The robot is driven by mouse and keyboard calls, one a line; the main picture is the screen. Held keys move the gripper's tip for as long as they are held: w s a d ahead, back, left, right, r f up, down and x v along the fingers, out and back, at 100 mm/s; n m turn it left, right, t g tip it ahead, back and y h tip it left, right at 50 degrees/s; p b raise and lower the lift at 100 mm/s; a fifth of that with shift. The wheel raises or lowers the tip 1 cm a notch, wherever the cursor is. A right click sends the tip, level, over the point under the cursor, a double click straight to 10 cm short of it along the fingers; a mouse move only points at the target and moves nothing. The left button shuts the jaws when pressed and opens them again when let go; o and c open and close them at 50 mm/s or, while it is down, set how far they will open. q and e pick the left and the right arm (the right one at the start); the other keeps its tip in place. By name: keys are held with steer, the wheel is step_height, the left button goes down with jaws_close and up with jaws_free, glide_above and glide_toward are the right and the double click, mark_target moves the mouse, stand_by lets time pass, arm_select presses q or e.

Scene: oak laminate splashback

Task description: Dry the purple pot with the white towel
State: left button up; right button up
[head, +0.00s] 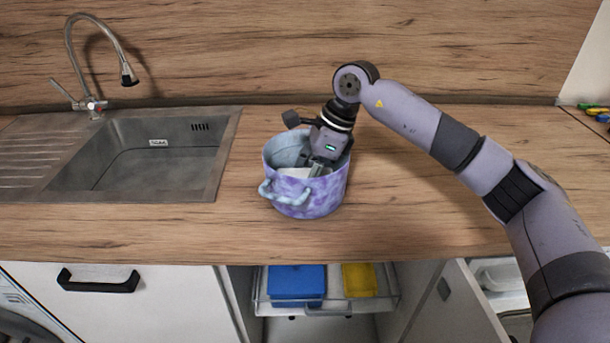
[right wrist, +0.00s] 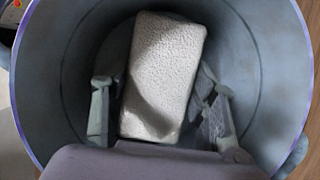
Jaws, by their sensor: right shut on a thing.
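The purple pot (head: 312,196) stands upright on the wooden counter, right of the sink, with a pale blue handle at its front left. My right gripper (head: 318,168) reaches down inside the pot from above. In the right wrist view, the white towel (right wrist: 164,75) is a folded, textured block inside the pot, between the two fingers of my right gripper (right wrist: 160,115). The gripper is shut on the towel. In the head view only a bit of the towel shows above the near rim. My left gripper is not in view.
A steel sink (head: 150,165) with a tap (head: 95,105) is at the left. Below the counter, an open cabinet has a pulled-out rack with a blue container (head: 297,283) and a yellow one (head: 359,280). The counter (head: 430,225) right of the pot is clear.

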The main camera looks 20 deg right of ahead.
steer(key=shift+s+a+f, duration=0.15)
steer(key=shift+s, duration=0.45)
steer(key=shift+w, duration=0.1)
steer(key=shift+w, duration=0.2)
steer(key=shift+w+d, duration=0.2)
steer(key=shift+w, duration=0.3)
steer(key=shift+w+d, duration=0.15)
steer(key=shift+w, duration=0.35)
steer(key=shift+s+a, duration=0.2)
steer(key=shift+s, duration=0.45)
steer(key=shift+s+a, duration=0.15)
steer(key=shift+s, duration=0.5)
